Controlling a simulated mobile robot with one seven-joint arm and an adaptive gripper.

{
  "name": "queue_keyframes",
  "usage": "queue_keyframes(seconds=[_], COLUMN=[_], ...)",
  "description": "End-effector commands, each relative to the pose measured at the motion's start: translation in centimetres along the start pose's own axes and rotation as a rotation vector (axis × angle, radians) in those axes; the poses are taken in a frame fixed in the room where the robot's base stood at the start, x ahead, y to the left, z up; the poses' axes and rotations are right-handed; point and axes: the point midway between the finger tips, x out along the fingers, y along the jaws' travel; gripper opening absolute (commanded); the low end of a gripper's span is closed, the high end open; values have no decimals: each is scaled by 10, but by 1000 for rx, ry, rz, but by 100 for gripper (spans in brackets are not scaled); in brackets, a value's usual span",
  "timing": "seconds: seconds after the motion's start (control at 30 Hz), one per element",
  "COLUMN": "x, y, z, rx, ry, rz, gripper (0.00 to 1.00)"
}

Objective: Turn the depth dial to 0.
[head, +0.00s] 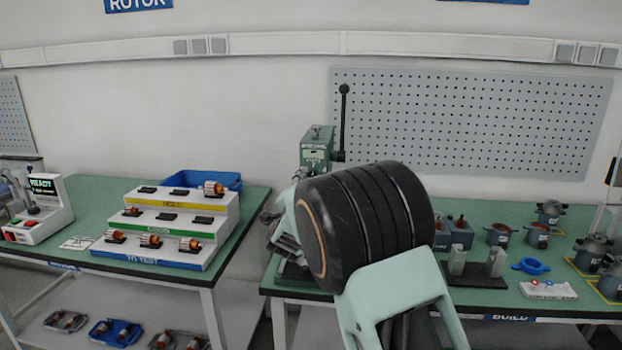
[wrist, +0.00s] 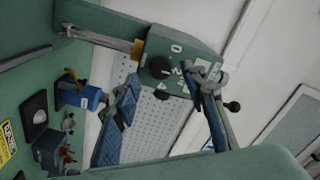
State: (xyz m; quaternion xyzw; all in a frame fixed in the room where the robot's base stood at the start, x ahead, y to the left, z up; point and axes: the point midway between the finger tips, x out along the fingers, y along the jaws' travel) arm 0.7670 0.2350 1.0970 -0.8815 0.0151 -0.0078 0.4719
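The depth dial (wrist: 160,67) is a round black knob on the face of the green press head (wrist: 185,48) in the wrist view. White numbers stand around it; I make out a 0, with what look like a 2 and a 4. Its pointer is too small to read. My gripper (wrist: 163,82) is open, with one blue-padded finger on either side of the dial's place in the picture. I see no contact with the dial. In the head view the press (head: 316,148) stands behind my arm, which hides its lower part; the dial is not discernible there.
The press's lever (head: 343,120) rises at its right, before a pegboard (head: 470,120). The green bench (head: 490,300) carries a blue ring (head: 531,266), a grey fixture (head: 478,268) and several motor parts. A stepped rack (head: 165,225) and a blue bin (head: 200,178) stand left.

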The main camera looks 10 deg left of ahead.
Motion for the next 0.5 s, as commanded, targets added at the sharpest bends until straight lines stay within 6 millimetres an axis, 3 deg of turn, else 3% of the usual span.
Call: queue_keyframes(seconds=[0.2,0.5], x=[25,33], y=[0,0], z=[-1,0], rx=[-1,-1], ry=[2,0], rz=[0,0], gripper=[39,39])
